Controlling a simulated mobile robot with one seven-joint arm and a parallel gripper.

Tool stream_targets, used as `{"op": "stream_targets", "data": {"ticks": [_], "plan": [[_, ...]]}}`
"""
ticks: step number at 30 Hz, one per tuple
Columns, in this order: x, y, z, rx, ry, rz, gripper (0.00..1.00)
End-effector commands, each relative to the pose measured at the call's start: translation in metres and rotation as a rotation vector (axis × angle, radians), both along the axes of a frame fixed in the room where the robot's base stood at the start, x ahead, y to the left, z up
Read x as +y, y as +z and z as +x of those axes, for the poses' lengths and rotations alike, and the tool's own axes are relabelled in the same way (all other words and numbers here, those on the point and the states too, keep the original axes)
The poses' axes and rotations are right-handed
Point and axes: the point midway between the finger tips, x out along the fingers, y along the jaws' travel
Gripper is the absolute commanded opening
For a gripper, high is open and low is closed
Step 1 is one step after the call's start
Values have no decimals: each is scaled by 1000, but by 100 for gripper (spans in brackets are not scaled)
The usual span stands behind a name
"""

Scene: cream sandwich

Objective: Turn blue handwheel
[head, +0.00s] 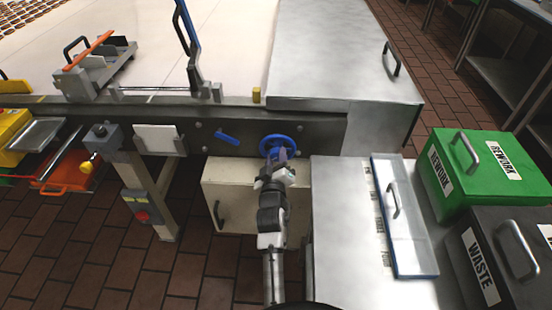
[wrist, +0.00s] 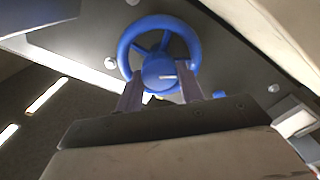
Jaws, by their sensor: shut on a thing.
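The blue handwheel (head: 278,143) is mounted on the grey side rail of the conveyor, in the middle of the head view. It also shows in the wrist view (wrist: 159,22), with its round rim, spokes and central hub. My gripper (head: 275,156) reaches it from the front. In the wrist view, the two fingers of my gripper (wrist: 160,82) lie on either side of the hub's lower part, with their tips at the wheel. The gripper is shut on the handwheel. The fingertips' exact contact is partly hidden.
A blue lever (head: 227,139) sits on the rail left of the wheel. A cream cabinet (head: 240,185) is below. A steel counter (head: 345,230) with a clear-lidded blue-edged panel (head: 405,220) stands right, beside a green REWORK bin (head: 475,170) and a dark WASTE bin (head: 500,255).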

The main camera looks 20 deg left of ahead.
Motion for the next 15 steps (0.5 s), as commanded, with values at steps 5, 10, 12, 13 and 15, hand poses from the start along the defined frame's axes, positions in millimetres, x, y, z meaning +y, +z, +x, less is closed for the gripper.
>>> {"op": "stream_targets", "data": {"ticks": [5,10,12,13,15], "plan": [[0,0,0,1,0,3,15],[0,-1,0,6,1,32,15],[0,-1,0,10,1,58,15],[0,-1,0,13,1,73,15],[0,-1,0,21,1,112,15]]}}
